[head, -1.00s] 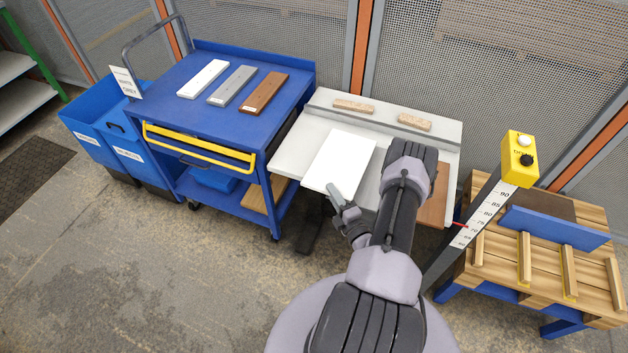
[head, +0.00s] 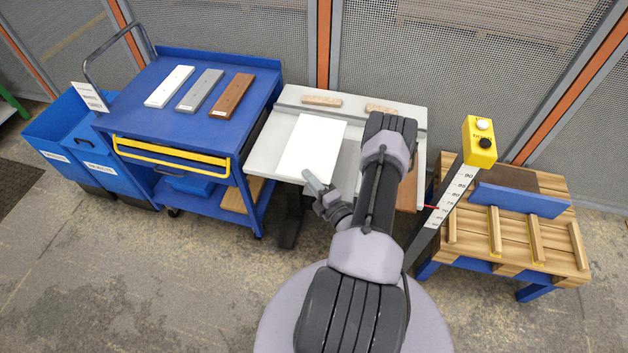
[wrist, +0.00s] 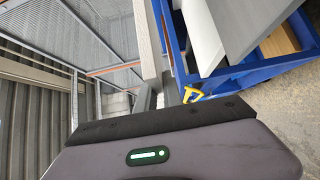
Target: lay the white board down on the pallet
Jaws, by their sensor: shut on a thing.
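The white board (head: 312,148) is a flat rectangle over the light grey worktable, its near edge by the table's front edge. In the head view I cannot tell whether it rests on the table or is slightly lifted. My gripper (head: 315,182) is shut on its near edge; the jaws are small and partly hidden there. The pallet (head: 517,245) is a wooden slatted top on blue legs at the right, apart from the board. The wrist view shows the gripper body and pale flat surfaces that I cannot identify surely.
A blue cart (head: 185,125) at the left carries white, grey and brown pieces. Blue bins stand left of it. A brown board (head: 408,190) lies on the worktable, partly behind my arm. A height-scale post with a yellow button box (head: 479,142) stands between worktable and pallet. A blue upright (head: 520,199) crosses the pallet.

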